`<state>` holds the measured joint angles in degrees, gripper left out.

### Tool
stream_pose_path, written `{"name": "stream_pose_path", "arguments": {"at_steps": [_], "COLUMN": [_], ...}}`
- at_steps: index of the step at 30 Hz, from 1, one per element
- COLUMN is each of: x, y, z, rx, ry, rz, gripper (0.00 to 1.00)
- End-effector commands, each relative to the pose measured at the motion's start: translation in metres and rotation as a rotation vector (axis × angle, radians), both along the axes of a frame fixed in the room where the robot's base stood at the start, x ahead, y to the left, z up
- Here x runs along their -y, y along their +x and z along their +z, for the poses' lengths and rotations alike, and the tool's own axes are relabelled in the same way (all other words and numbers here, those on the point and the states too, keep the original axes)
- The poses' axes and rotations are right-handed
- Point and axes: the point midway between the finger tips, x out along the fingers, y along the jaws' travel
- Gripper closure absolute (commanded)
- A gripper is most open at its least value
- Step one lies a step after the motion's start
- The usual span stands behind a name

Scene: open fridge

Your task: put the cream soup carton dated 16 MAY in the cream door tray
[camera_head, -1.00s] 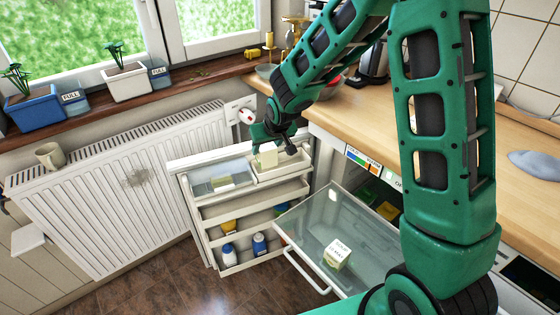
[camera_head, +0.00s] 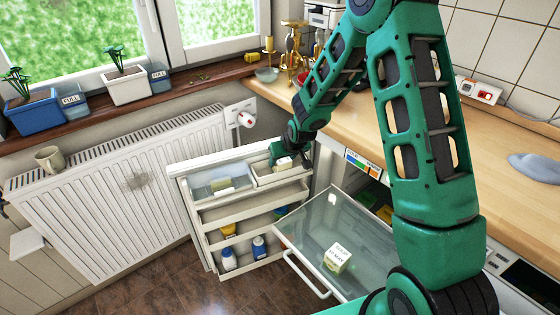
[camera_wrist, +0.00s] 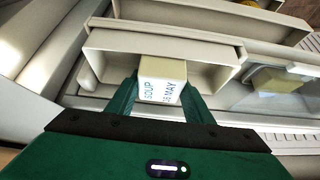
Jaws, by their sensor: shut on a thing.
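The cream-coloured carton (camera_wrist: 160,92) shows "SOUP" and "MAY" in the wrist view, with part of the date unclear. It also shows in the head view (camera_head: 284,163). My gripper (camera_wrist: 159,94) is shut on it, one green finger on each side. The cream door tray (camera_head: 282,178) is the upper right one on the open fridge door, and the carton is at this tray. In the wrist view the tray's walls (camera_wrist: 125,40) stand around and beyond the carton. I cannot tell whether the carton touches the tray's floor.
A tray with a clear front (camera_head: 205,191) beside it holds a yellowish block (camera_head: 222,184). Lower door shelves hold bottles (camera_head: 259,247). Another lettered carton (camera_head: 337,258) stands on the pulled-out glass shelf (camera_head: 320,225). The radiator (camera_head: 120,190) and worktop (camera_head: 500,180) flank the door.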

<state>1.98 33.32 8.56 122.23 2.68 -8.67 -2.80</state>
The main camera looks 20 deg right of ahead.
Motion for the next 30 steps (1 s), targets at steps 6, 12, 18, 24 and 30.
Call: {"name": "stream_pose_path", "arguments": {"at_steps": [6,12,18,24,30], "x": [0.0,0.0,-0.001,0.0,0.002], "y": [0.0,0.0,0.0,-0.004,-0.019], "z": [0.0,-0.001,-0.001,0.008,0.033], "rx": [0.002,0.001,0.001,0.002,0.003], "ry": [0.0,0.0,0.0,0.0,0.0], "rz": [0.0,0.0,0.0,0.001,0.001], "gripper": [1.0,0.34,0.34,0.34,0.34]}}
